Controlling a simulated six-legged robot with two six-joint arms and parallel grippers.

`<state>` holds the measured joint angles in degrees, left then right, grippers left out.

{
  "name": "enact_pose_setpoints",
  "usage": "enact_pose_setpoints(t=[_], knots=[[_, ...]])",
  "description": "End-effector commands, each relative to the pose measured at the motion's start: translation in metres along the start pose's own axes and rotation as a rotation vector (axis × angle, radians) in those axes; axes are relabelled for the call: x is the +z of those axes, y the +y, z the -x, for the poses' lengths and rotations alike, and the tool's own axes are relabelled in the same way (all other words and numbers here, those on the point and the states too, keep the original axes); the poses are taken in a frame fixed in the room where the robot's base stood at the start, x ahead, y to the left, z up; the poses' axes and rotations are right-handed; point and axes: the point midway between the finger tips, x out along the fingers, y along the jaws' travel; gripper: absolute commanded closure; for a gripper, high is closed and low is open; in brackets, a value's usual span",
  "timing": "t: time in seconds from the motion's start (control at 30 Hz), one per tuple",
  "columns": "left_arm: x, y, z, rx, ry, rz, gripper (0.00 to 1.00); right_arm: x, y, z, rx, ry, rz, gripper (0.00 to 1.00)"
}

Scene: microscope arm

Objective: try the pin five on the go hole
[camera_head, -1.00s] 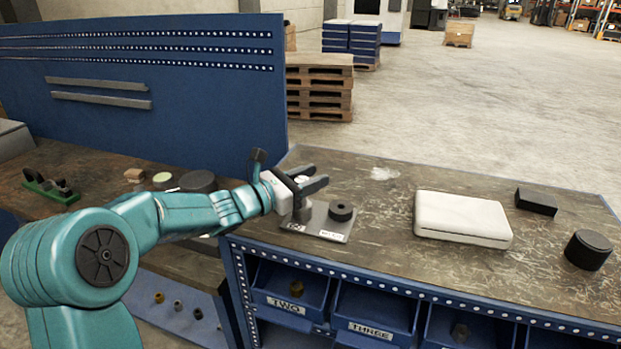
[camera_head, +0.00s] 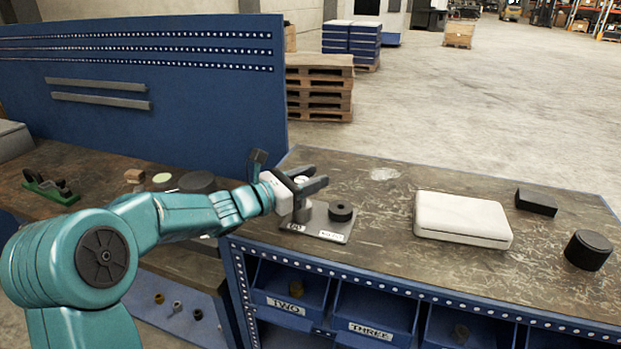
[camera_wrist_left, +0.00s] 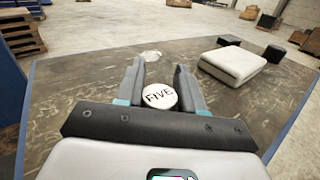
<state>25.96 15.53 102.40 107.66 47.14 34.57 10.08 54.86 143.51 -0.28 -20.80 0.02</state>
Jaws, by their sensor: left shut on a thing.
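My left gripper (camera_head: 312,184) is shut on pin five, above the left side of a grey gauge plate (camera_head: 318,225). The pin's round white top, marked FIVE, shows between the fingers in the left wrist view (camera_wrist_left: 160,97). A grey cylindrical part (camera_head: 302,211) stands directly below the gripper on the GO side. I cannot tell whether the pin's lower end is in the go hole, as the fingers and that part hide it. A black ring-shaped part (camera_head: 341,211) sits on the plate's right side, by the second label. My right gripper is out of view.
A white case (camera_head: 462,218), a black block (camera_head: 536,202) and a black cylinder (camera_head: 588,249) lie to the right on the bench. Labelled blue bins (camera_head: 376,310) are below the front edge. A tall blue panel (camera_head: 150,95) stands behind my left arm.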

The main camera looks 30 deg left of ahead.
Motion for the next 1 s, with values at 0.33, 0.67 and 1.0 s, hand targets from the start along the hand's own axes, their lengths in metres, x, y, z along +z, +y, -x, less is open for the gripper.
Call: enact_pose_setpoints(t=[0.33, 0.67, 1.0], knots=[[0.020, 0.001, 0.000, -0.001, 0.002, 0.000, 1.00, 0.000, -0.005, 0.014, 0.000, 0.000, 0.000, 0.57], [0.043, 0.003, 0.000, -0.001, 0.000, -0.001, 1.00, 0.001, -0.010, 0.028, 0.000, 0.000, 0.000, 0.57], [0.066, 0.005, 0.000, 0.000, 0.000, 0.000, 1.00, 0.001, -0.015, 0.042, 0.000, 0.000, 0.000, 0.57]])
